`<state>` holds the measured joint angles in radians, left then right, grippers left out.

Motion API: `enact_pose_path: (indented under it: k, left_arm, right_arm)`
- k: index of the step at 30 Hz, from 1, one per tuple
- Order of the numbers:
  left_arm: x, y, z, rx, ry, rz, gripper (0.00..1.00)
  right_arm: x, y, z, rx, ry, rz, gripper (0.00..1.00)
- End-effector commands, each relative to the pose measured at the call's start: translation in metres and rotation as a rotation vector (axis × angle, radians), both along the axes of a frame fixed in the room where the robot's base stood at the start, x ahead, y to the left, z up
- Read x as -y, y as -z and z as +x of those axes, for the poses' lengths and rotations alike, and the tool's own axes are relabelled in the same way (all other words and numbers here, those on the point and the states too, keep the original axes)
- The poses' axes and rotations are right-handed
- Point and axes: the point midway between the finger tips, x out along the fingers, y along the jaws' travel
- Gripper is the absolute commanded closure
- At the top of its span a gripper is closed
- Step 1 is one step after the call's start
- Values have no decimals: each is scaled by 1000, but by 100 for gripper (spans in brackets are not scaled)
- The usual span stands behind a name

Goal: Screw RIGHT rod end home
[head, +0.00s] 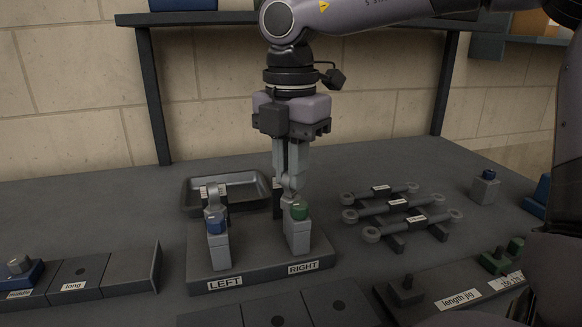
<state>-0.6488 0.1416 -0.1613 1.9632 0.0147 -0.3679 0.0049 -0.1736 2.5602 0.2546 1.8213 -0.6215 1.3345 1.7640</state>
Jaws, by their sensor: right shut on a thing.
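My right gripper (291,190) points straight down above the RIGHT post (298,238) of the fixture. It is shut on the right rod end (289,194), which is partly hidden between the fingers. A green knob (300,210) sits on the front of the RIGHT post, just below the fingertips. The LEFT post (218,250) carries a blue knob (216,226) and a grey rod end (213,207) above it. Both posts stand on a dark base (258,272) labelled LEFT and RIGHT. How deep the right rod end sits cannot be told. My left gripper is not in view.
A dark tray (262,182) lies behind the fixture. Several rods with ring ends (397,206) lie on a rack to the right. A length jig (450,300) is at front right, slotted blocks (80,278) at left. A shelf frame (150,95) stands behind.

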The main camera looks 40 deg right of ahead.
Motion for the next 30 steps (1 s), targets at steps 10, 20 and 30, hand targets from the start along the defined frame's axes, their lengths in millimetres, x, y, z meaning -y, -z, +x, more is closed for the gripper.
enact_pose_path:
  k: [10,20,30]
  left_arm:
    - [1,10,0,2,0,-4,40]
    - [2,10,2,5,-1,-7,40]
    - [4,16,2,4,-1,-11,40]
  right_arm:
    - [1,0,0,3,349,-3,100]
    - [2,1,0,5,382,-5,100]
    - [3,3,0,7,654,-6,100]
